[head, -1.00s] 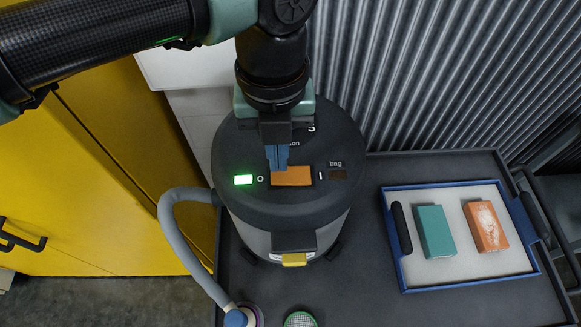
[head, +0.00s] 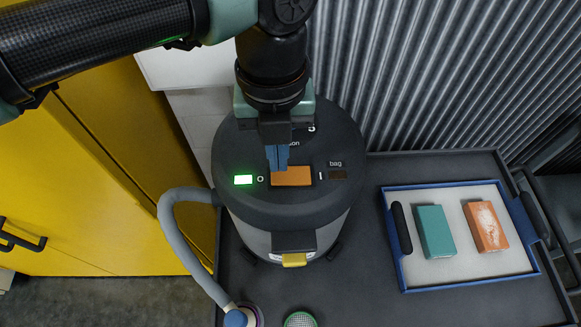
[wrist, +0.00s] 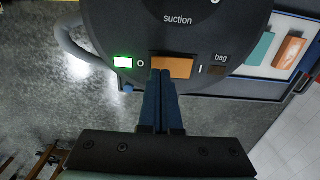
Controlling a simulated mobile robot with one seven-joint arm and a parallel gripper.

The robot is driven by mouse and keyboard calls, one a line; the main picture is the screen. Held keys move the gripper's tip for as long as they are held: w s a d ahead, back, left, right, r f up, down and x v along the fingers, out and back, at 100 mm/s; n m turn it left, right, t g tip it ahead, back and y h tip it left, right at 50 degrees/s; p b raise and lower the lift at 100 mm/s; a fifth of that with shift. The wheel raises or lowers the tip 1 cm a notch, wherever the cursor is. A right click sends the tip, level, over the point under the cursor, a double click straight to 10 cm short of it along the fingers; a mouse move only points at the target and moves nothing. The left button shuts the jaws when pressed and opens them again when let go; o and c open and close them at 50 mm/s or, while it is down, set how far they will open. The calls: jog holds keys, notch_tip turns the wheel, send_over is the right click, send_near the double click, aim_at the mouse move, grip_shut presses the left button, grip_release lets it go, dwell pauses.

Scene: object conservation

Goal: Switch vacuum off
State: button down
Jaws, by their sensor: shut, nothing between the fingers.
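The vacuum (head: 290,215) is a dark round canister with a grey hose (head: 172,225) on its left. On its lid is an orange rocker switch (head: 294,176) between the marks O on the left and I on the right. A light (head: 243,180) left of the O glows green. My gripper (head: 277,166) is shut and empty, its blue fingertips at the upper left part of the switch. In the wrist view the fingertips (wrist: 161,75) overlap the switch's near edge (wrist: 172,66). I cannot tell whether they touch it.
A dark window (head: 337,174) marked "bag" is right of the switch. A blue-rimmed tray (head: 470,284) with a teal block (head: 434,231) and an orange block (head: 486,227) lies to the right. A corrugated metal wall (head: 430,70) stands behind, yellow cabinets (head: 100,170) at left.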

jog(key=shift+f+b, duration=0.95)
dwell(0.4)
jog(key=shift+r+p, duration=1.8)
jog(key=shift+r, duration=1.75)
jog(key=shift+d, duration=0.1)
